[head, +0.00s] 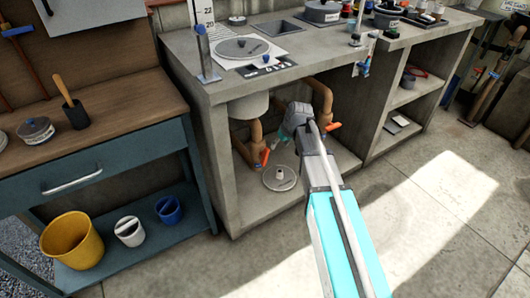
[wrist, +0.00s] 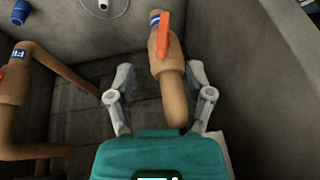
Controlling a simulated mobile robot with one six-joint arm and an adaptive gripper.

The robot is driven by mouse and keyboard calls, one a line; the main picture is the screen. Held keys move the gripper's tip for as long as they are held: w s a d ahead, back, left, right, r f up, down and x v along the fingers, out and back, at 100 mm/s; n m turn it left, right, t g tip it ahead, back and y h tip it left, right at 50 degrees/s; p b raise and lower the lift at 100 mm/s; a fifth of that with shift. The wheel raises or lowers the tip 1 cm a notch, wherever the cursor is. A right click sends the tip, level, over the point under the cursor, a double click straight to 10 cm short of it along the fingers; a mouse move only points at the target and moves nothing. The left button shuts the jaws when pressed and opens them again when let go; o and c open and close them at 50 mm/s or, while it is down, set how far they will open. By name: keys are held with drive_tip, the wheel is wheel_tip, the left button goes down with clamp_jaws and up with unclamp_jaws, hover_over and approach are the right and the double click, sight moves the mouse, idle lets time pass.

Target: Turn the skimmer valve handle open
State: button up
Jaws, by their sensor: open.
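Tan valve pipes with orange handles stand in the open bay under the concrete counter. In the head view one orange handle (head: 334,125) shows right of my gripper (head: 287,133) and another orange handle (head: 265,157) lower left. In the wrist view my open gripper (wrist: 160,76) has one finger on each side of a tan valve pipe (wrist: 170,92). Its orange handle (wrist: 164,36) lies just beyond the fingertips, lengthwise in the picture. Its blue label is cut off; I cannot read it. A second tan pipe (wrist: 14,88) at left has a blue label starting "FIL".
The concrete counter (head: 185,52) hangs over the bay, and its side wall (head: 222,170) stands at left. A grey disc (head: 280,178) lies on the bay floor. Yellow (head: 72,240), white and blue buckets stand on the left shelf. The floor in front is clear.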

sight(267, 154)
drive_tip(key=shift+w+a+r+n, duration=0.2)
drive_tip(key=shift+w+a, duration=0.15)
drive_tip(key=shift+w, duration=0.2)
drive_tip(key=shift+w+a+r+n, duration=0.1)
drive_tip(key=shift+w+a+r, duration=0.1)
drive_tip(key=shift+w+a, duration=0.25)
drive_tip(key=shift+w+f, duration=0.15)
drive_tip(key=b+x, duration=1.2)
drive_tip(key=x, duration=0.1)
drive_tip(key=shift+w+a+f+b, duration=0.15)
drive_tip(key=shift+w+a+b, duration=0.05)
drive_tip(key=shift+a+b, duration=0.1)
clamp_jaws()
idle(0.4)
